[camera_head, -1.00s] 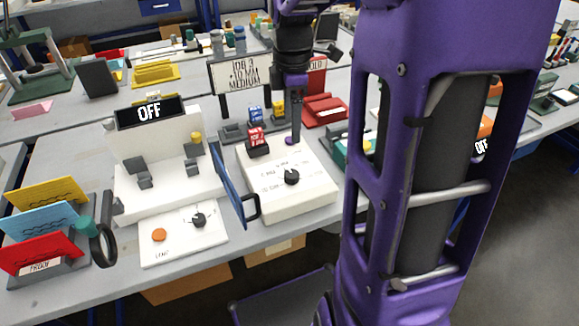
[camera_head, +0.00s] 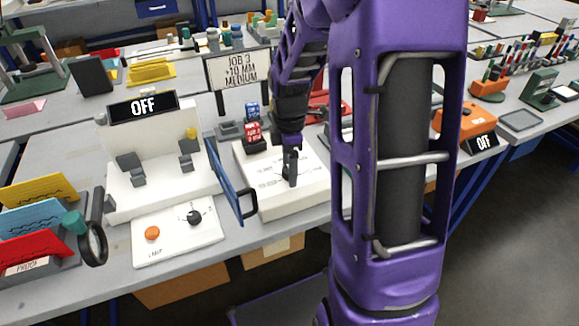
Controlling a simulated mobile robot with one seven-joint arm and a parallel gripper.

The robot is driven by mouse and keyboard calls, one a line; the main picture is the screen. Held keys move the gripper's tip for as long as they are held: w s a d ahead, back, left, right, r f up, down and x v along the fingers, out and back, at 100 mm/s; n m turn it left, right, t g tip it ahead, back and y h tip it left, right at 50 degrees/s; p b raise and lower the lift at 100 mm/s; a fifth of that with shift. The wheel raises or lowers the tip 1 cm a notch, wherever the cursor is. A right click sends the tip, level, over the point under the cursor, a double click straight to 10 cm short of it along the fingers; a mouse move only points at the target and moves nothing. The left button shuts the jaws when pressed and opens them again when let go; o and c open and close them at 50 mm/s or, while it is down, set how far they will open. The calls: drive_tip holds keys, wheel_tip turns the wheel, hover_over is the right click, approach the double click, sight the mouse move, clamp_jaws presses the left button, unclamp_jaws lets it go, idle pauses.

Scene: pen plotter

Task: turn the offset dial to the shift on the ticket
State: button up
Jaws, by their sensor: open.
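The ticket (camera_head: 237,70) stands behind the plotter and reads "JOB 3", "+10 MM", "MEDIUM". A white box (camera_head: 297,202) with printed markings on its sloped top stands at the table's front edge. My gripper (camera_head: 290,180) points down over the middle of this box top, where the black dial sat in the earlier view. My fingers now cover that dial, so its pointer is hidden. My gripper is open around or just above the dial; I cannot tell whether it touches.
Left of the box, a blue-framed panel (camera_head: 228,178) with a handle stands upright. The white plotter (camera_head: 150,190) shows "OFF" on its display (camera_head: 143,106); an orange button (camera_head: 152,233) and another black knob (camera_head: 194,217) are on its front panel. Red and blue pieces (camera_head: 252,132) stand behind the box.

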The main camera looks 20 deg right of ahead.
clamp_jaws()
idle(0.3)
drive_tip(key=shift+m, duration=0.4)
drive_tip(key=m+p, duration=0.1)
drive_tip(key=m, duration=0.2)
drive_tip(key=shift+r+m, duration=0.1)
drive_tip(key=shift+m, duration=0.3)
drive_tip(key=m+p, duration=0.1)
drive_tip(key=m, duration=0.3)
drive_tip(key=shift+m, duration=0.3)
drive_tip(key=m, duration=0.4)
drive_tip(key=shift+p, duration=0.35)
drive_tip(key=shift+m+p, duration=0.35)
drive_tip(key=shift+m, duration=2.05)
